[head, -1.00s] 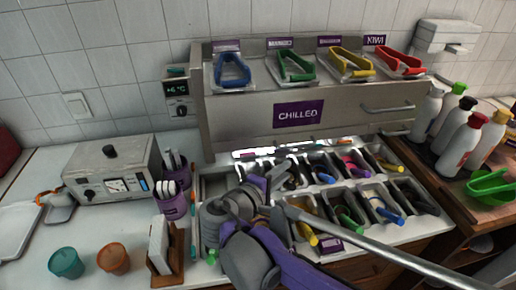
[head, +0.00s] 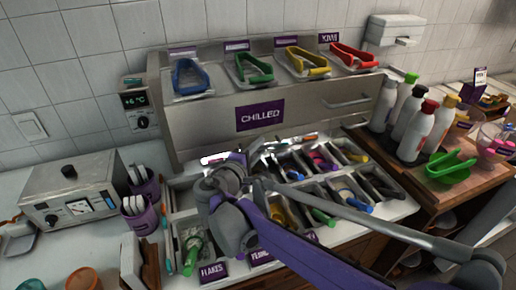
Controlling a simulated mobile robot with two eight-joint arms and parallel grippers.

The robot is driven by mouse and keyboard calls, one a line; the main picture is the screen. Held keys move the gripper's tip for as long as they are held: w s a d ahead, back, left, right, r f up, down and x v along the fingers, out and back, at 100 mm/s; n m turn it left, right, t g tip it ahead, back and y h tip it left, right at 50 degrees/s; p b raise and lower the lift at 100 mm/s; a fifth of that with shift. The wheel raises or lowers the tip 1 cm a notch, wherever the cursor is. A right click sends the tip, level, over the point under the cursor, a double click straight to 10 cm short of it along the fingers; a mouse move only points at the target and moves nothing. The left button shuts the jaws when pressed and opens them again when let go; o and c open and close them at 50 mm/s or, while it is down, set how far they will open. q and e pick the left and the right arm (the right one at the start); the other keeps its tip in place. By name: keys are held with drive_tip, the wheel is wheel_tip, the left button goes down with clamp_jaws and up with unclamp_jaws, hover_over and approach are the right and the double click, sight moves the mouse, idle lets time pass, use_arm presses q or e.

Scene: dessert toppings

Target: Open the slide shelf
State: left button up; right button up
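The slide shelf appears to be the steel unit marked CHILLED (head: 200,128), with a sloped top and a tall flat front. A bar handle (head: 347,103) is on the right of its front. The front looks flush with the unit. My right gripper (head: 240,160) is low in front of the unit, over the back of the topping tray, well left of and below the handle. My own wrist and arm hide much of it, and its fingers cannot be made out. My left gripper is out of view.
Colored tongs lie in trays on top of the unit, such as the blue tongs (head: 190,76). Topping bins (head: 348,188) with scoops fill the counter below. Squeeze bottles (head: 418,130) stand close on the right. A control box (head: 72,196) stands left.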

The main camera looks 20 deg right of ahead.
clamp_jaws()
idle(1.4)
